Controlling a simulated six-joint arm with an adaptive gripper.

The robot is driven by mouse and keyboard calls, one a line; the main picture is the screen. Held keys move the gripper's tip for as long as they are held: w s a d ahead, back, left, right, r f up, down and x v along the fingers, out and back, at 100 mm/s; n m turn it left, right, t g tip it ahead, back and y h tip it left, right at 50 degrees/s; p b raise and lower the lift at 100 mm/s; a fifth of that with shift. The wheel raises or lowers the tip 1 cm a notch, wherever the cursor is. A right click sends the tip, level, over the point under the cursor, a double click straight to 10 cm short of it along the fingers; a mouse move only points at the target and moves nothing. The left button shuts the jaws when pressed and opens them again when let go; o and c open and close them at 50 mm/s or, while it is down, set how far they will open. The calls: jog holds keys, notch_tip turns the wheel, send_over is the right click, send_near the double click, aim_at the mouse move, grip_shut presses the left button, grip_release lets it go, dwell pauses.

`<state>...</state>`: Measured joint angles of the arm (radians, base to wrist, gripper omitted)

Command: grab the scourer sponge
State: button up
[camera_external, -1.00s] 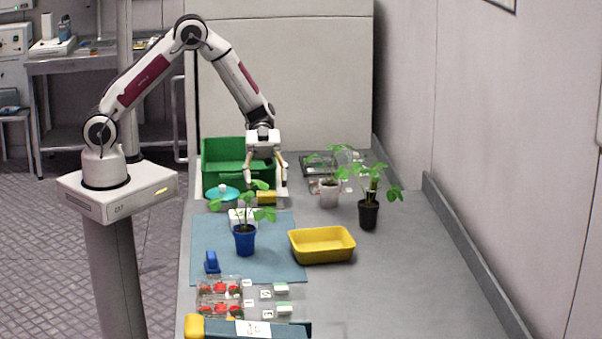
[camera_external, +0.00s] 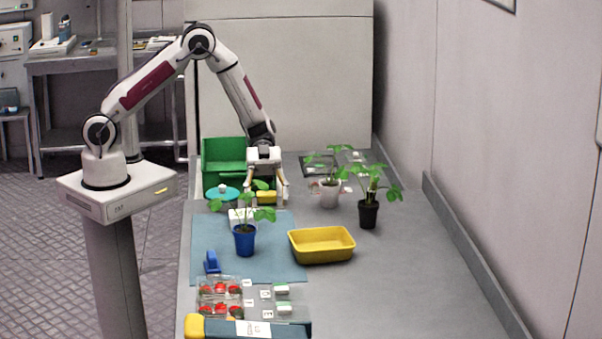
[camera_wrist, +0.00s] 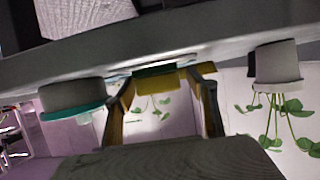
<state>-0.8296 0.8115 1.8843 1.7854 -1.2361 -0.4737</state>
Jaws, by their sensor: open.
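The scourer sponge (camera_external: 266,197), a yellow block, lies on the table near the front right of the green crate (camera_external: 223,163). In the wrist view the sponge (camera_wrist: 157,82) shows yellow with a dark green layer, between my fingertips. My gripper (camera_external: 268,203) points down with its fingers spread, one on each side of the sponge. In the wrist view my gripper (camera_wrist: 165,82) is open, and I cannot tell whether either finger touches the sponge.
A teal-lidded dish (camera_external: 222,193) stands close left of my gripper. A blue-potted plant (camera_external: 244,240) is in front, and a white-potted plant (camera_external: 329,195) to the right. A yellow tray (camera_external: 321,247) sits front right.

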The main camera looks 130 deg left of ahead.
aim_at(267, 195)
jog(key=shift+w+d+f, duration=0.1)
jog(key=shift+w+d, duration=0.05)
jog(key=shift+d, duration=0.05)
dwell(0.4)
jog(key=c, duration=0.9)
jog(key=shift+r, duration=5.05)
